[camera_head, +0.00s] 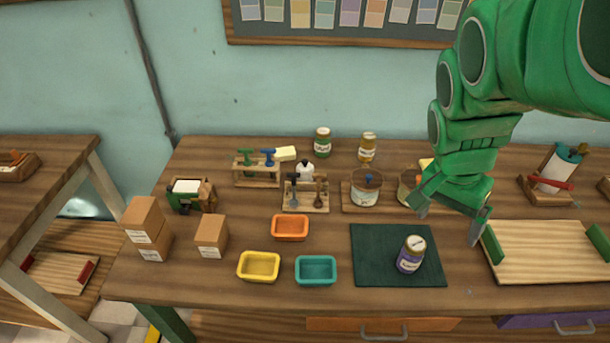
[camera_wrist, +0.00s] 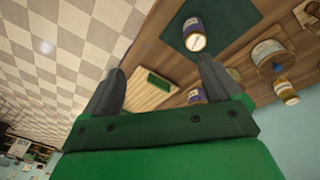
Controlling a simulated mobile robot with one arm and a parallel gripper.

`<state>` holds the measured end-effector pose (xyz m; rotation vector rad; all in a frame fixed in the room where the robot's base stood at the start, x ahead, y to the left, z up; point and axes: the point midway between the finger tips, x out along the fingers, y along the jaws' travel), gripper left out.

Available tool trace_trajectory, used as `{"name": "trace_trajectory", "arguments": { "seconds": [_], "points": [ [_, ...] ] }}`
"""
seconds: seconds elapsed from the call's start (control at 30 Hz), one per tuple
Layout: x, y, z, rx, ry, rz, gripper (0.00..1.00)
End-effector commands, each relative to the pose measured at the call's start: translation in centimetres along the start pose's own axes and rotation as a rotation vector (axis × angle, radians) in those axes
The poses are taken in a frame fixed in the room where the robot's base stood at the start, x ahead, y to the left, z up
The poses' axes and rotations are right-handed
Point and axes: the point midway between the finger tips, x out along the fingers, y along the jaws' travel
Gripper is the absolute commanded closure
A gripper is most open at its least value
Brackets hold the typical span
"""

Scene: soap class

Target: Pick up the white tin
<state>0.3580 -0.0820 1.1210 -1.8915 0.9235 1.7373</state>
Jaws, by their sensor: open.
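My gripper (camera_head: 449,224) is open and points down above the table, right of the green mat. In the wrist view my gripper (camera_wrist: 160,68) has its fingers well apart with nothing held between them.
A purple-labelled jar (camera_head: 410,256) stands on the dark green mat (camera_head: 372,262). Orange (camera_head: 290,228), yellow (camera_head: 259,267) and teal (camera_head: 316,271) trays lie left of it. Two jars stand behind the tins. A wooden board (camera_head: 545,252) with green ends lies at the right.

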Motion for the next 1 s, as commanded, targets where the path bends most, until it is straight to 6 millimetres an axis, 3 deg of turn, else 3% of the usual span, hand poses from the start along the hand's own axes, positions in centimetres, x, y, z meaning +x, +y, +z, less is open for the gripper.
{"name": "trace_trajectory", "arguments": {
  "seconds": [0.17, 0.3, 0.5, 1.0],
  "points": [
    [0.0, 1.3, 3.4, -0.052, -0.062, -0.033, 0.09],
    [0.2, 1.9, 6.9, -0.212, -0.113, -0.052, 0.09],
    [0.4, 2.5, 10.5, -0.436, -0.160, -0.074, 0.09],
    [0.8, 3.6, 15.8, -0.793, -0.228, -0.123, 0.09]
  ]
}}
